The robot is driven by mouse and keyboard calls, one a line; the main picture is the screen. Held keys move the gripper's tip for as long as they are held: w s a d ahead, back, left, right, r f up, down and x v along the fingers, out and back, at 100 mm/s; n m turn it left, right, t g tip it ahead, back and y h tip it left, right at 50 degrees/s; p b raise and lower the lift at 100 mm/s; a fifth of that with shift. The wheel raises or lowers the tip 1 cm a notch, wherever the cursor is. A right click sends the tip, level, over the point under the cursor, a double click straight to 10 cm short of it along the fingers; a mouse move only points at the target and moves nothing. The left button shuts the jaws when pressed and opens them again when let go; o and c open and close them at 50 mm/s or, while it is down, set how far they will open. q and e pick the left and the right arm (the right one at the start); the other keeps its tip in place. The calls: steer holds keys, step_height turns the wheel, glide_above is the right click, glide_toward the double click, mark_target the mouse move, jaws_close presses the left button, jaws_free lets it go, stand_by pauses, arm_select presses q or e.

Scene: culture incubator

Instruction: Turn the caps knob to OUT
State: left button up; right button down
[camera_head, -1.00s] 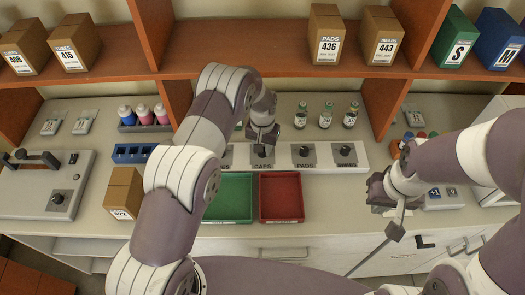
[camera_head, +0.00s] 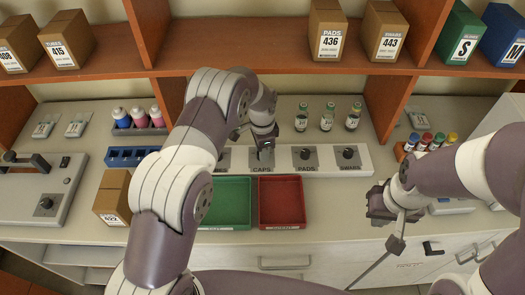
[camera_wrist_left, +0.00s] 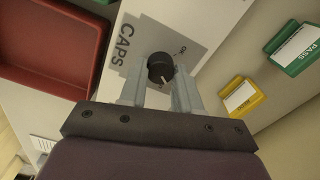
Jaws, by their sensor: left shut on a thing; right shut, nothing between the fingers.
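The caps knob (camera_wrist_left: 161,68) is a round black knob with a white pointer line, on a grey plate lettered CAPS (camera_wrist_left: 125,45). In the wrist view my left gripper (camera_wrist_left: 160,88) has its two fingers on either side of the knob, shut on it. The pointer slants toward the gripper side of the plate; the small plate lettering is partly hidden and too small to read surely. In the head view my left gripper (camera_head: 264,138) is over the CAPS plate and covers the knob. My right gripper (camera_head: 392,207) is shut and empty at the counter's front edge.
The white panel (camera_head: 362,160) also bears the PADS knob (camera_head: 305,153) and the SWABS knob (camera_head: 348,152). A green tray (camera_head: 228,200) and a red tray (camera_head: 282,200) lie in front. Several vials (camera_head: 328,117) stand behind. Shelf boxes (camera_head: 328,30) are above.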

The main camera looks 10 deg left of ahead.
arm_select(q)
steer(key=shift+m+b, duration=0.5)
steer(key=shift+m, duration=1.8)
steer(key=shift+r, duration=0.1)
steer(key=o, duration=1.1)
steer(key=shift+a, duration=0.1)
steer(key=shift+c, duration=0.2)
steer(key=shift+a, duration=0.1)
step_height(320, 180, up, 6)
steer(key=shift+f+b, duration=0.15)
steer(key=shift+b, duration=0.65)
step_height(320, 180, up, 7)
steer(key=p, duration=0.3)
